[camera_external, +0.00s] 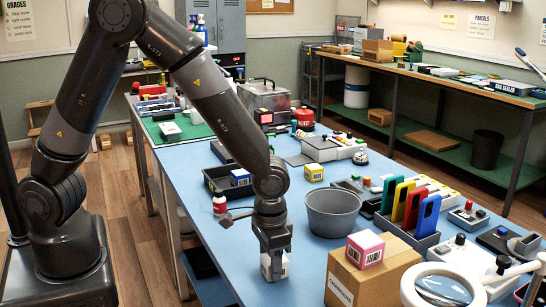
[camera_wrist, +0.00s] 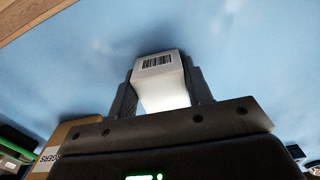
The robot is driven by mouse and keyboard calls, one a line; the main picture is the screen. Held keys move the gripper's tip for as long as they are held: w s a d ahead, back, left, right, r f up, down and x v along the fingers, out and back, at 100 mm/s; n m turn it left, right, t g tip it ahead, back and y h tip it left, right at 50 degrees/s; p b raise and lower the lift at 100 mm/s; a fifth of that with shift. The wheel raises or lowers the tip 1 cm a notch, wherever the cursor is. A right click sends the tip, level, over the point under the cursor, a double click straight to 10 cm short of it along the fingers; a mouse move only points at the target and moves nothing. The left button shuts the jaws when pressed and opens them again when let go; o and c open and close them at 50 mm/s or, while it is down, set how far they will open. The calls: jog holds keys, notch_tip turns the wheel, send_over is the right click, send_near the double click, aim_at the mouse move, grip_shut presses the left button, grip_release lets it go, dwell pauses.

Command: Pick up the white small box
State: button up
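The white small box (camera_external: 266,268) is below my gripper (camera_external: 273,252) near the front of the blue table (camera_external: 240,257). In the wrist view, the white small box (camera_wrist: 160,85) has a barcode on its face. It sits between the two dark fingers of my gripper (camera_wrist: 161,92), which lie against its sides with no clear gap. The fingers hide part of its sides and the gripper body hides its near end. I cannot tell whether the box rests on the table or is slightly raised.
A cardboard box (camera_external: 372,280) with a pink box (camera_external: 365,249) on top stands close at the right. A grey bin (camera_external: 332,213) is behind it. A black tray (camera_external: 222,183) holds a blue-and-white box. Blue table surface is clear to the left of my gripper.

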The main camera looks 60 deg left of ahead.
jog(key=c, duration=0.5)
jog(key=shift+r, duration=0.15)
